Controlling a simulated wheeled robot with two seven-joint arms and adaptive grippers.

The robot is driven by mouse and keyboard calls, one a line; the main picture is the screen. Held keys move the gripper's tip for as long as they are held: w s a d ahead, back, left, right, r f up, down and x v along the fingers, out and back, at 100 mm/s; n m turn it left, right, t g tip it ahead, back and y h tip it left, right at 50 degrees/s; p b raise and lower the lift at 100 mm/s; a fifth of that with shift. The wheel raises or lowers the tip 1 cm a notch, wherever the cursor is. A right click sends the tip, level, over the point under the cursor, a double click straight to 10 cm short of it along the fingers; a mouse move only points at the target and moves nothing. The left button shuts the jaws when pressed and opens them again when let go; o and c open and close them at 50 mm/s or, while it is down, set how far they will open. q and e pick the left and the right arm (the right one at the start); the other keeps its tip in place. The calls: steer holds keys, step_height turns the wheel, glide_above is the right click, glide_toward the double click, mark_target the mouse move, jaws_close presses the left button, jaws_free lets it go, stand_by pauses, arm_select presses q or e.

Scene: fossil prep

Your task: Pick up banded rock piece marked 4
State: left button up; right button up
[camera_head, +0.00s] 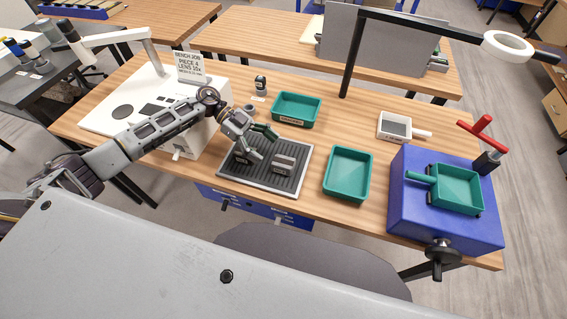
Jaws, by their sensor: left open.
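A dark ribbed tray (300,184) with a light rim lies on the wooden bench. A grey banded block (284,163) sits on its right half. A second, darker piece (242,157) lies at its left, partly hidden by my gripper. I cannot read a number on either piece, so I cannot tell which is marked 4. My left gripper (265,146) is open and empty above the tray's back left part, up and left of the grey block and apart from it. My right gripper is not in view.
A card (191,67) reading "BENCH JOB PIECE 4 LENS 10x" stands on white equipment at left. A green labelled bin (297,121) is behind the tray. A green tray (348,188) lies to the right. A blue machine (400,212) and black lamp post (348,70) stand further right.

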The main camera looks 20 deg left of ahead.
mark_target(281, 160)
arm_select(q)
steer(key=shift+x, duration=1.4)
steer(key=shift+s+d+f+p, duration=0.15)
steer(key=shift+d+f+p, duration=0.1)
steer(key=shift+d+p, duration=0.35)
steer(key=shift+p+x, duration=0.35)
steer(key=shift+x, duration=1.6)
steer(key=shift+a, duration=0.1)
steer(key=shift+c, duration=0.3)
steer(key=c, duration=1.4)
